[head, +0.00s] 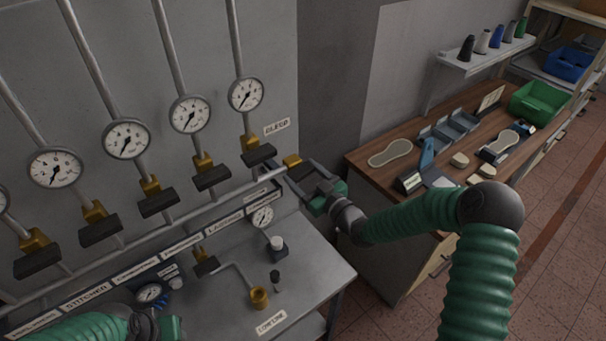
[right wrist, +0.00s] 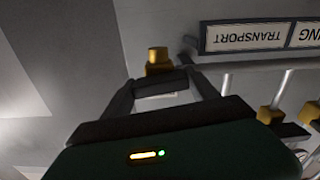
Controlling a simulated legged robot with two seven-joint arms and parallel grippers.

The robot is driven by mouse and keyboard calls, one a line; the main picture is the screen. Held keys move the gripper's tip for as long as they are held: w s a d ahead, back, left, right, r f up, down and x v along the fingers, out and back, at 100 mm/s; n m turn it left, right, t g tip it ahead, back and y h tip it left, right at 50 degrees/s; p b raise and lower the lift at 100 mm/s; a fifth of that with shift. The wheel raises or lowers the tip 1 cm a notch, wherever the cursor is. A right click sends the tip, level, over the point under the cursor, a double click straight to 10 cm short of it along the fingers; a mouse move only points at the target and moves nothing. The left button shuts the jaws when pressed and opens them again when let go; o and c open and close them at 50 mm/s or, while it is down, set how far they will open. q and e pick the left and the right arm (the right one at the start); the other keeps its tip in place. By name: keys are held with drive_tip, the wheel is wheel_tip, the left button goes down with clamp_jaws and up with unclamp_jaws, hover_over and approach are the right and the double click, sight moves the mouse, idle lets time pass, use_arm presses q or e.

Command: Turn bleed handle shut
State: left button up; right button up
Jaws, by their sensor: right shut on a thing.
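The bleed valve shows as a brass body (head: 291,161) below the BLEED label (head: 277,127), at the right end of the pipe. My right gripper (head: 299,172) reaches it from the right and is shut on its black handle. In the right wrist view the handle (right wrist: 160,83) lies crosswise between the fingertips, just below the brass body (right wrist: 158,56). In the head view the fingers hide much of the handle. My left arm shows at the bottom left; only part of its gripper body is in frame, with the fingers out of sight.
Several gauges with brass valves and black handles, such as this one (head: 211,177), line the wall on the left. A wooden workbench (head: 365,160) stands at the right.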

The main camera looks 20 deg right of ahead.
drive_tip(key=shift+f+m+b, duration=0.25)
drive_tip(key=shift+m+b, duration=0.05)
drive_tip(key=shift+b, duration=0.15)
drive_tip(key=shift+s+r+m+b, duration=0.1)
drive_tip(key=shift+m+b, duration=0.2)
drive_tip(key=shift+m, duration=0.3)
drive_tip(key=o, duration=1.1)
drive_tip(key=shift+r, duration=0.1)
drive_tip(key=shift+o, duration=1.2)
drive_tip(key=shift+s+d, duration=0.1)
drive_tip(key=shift+s+d+r, duration=0.1)
